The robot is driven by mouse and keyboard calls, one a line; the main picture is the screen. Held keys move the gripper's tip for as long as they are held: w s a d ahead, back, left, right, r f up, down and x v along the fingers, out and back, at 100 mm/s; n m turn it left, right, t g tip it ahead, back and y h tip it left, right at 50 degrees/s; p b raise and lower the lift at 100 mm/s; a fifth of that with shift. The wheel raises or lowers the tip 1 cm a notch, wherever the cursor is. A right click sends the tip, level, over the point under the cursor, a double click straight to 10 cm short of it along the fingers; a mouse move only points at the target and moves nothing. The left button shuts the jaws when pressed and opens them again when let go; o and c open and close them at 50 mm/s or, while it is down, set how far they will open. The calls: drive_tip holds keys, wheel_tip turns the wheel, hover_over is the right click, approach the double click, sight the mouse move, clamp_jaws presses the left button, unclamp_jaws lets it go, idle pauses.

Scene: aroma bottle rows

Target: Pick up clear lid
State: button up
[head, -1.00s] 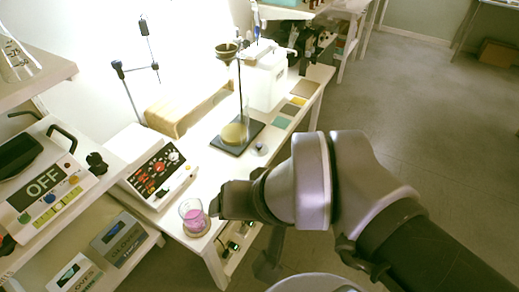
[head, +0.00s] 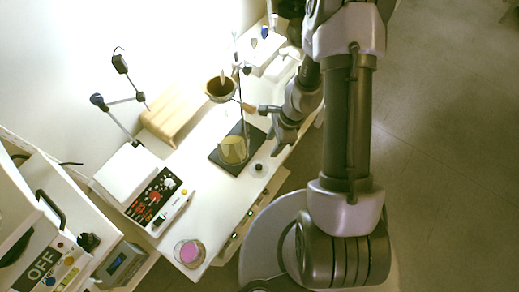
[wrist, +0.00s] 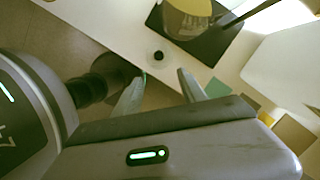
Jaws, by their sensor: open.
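A small round lid with a dark knob (head: 258,167), probably the clear lid, lies on the white table near its front edge, beside the black stand base. It also shows in the wrist view (wrist: 158,56), just beyond my fingertips. My gripper (head: 266,124) is above the table's front edge, a little beyond the lid in the head view. In the wrist view its two fingers (wrist: 163,76) are spread, with nothing between them. The gripper looks apart from the lid.
A beaker with pink liquid (head: 189,252) stands at the table's near end. A control box (head: 160,200) is left. The table around the lid is clear.

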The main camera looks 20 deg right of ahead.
drive_tip(key=b, duration=0.5)
hover_over(259, 166)
drive_tip(key=d, duration=0.2)
drive_tip(key=f, duration=1)
drive_tip(key=shift+s, duration=0.3)
drive_tip(key=b+x, duration=0.3)
drive_tip(key=x, duration=0.3)
drive_tip(key=shift+c, duration=0.4)
clamp_jaws()
